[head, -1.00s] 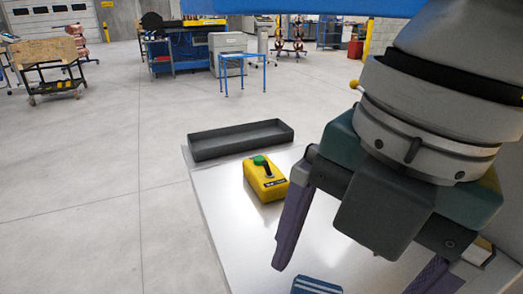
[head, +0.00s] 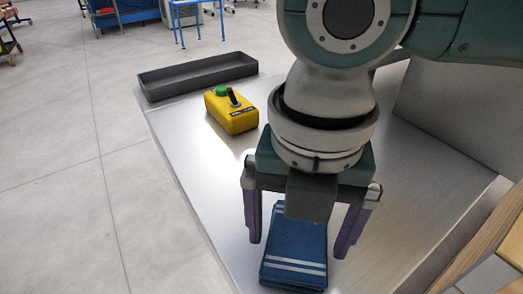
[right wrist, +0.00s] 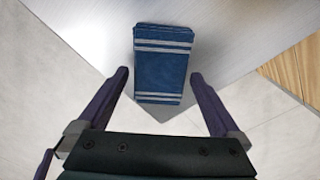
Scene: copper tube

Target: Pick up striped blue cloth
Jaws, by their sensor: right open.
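The striped blue cloth (head: 296,250) is a folded dark blue rectangle with pale stripes, lying on the metal table (head: 400,165). It also shows in the right wrist view (right wrist: 161,72), with stripes near both ends. My right gripper (head: 300,248) is open over the cloth, one purple finger on each side of it in the head view. In the right wrist view the right gripper (right wrist: 157,75) has its fingertips on either side of the cloth's near end, with nothing between them gripped. My left gripper is not in view.
A dark grey tray (head: 200,75) lies at the table's far edge. Wooden boards (head: 485,240) are at the right.

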